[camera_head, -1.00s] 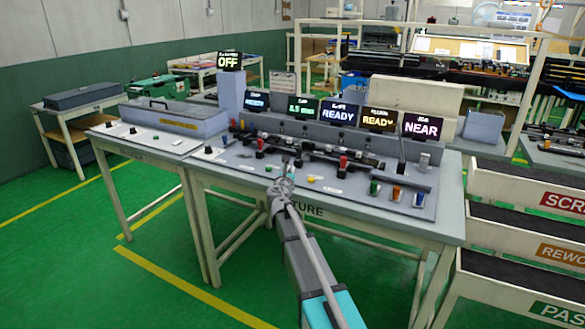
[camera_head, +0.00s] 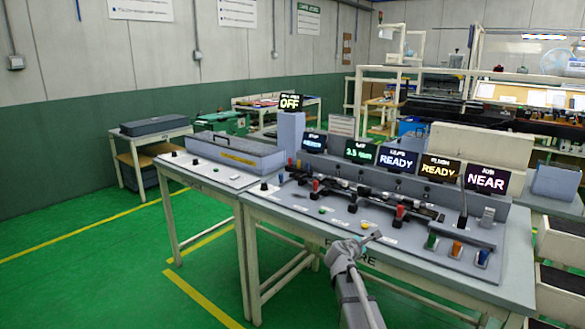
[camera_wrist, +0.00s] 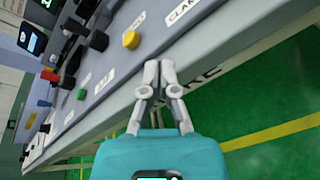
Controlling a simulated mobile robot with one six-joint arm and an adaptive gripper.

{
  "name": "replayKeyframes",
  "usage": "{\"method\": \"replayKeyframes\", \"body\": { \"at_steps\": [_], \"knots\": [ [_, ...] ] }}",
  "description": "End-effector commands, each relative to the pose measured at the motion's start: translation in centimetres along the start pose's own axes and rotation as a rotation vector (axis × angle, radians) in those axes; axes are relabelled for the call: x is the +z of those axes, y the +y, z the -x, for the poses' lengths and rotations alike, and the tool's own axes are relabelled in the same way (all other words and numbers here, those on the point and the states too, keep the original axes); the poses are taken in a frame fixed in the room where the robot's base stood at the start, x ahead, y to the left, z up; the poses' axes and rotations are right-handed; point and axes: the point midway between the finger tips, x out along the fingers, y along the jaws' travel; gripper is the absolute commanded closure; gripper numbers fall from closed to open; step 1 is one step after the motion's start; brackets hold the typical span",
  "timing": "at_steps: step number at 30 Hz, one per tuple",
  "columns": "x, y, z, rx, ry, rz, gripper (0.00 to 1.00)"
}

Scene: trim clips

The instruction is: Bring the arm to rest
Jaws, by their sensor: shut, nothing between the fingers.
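My gripper (camera_head: 372,238) is shut and empty, at the front edge of the fixture bench (camera_head: 290,208) in the head view. In the wrist view my gripper (camera_wrist: 159,72) has its two grey fingers together, over the bench's front edge. A yellow button (camera_wrist: 131,39) on the bench top lies just beyond the fingertips, apart from them. My arm reaches up from the bottom of the head view.
Small displays (camera_head: 397,162) reading READY and NEAR stand along the bench back. Red-handled clamps (camera_head: 400,212) and coloured buttons sit on its top. White bins (camera_head: 560,245) stand at the right. Open green floor (camera_head: 100,270) lies to the left.

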Motion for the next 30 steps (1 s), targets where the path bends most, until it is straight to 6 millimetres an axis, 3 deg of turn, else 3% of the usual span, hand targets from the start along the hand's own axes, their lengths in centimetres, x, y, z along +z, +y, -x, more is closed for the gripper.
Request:
{"method": "replayKeyframes", "body": {
  "at_steps": [1, 6, 15, 21, 30],
  "knots": [
    [0.1, -2.1, 1.0, -0.059, 0.018, -0.102, 1.0],
    [-0.7, -7.8, 3.5, -0.275, 0.07, -0.448, 1.0],
    [-3.4, -16.5, 10.4, -0.716, 0.097, -0.986, 1.0],
    [-5.4, -20.3, 15.8, -1.017, 0.068, -1.245, 1.0],
    [-6.8, -22.7, 21.4, -1.309, 0.01, -1.424, 1.0]
  ]
}}
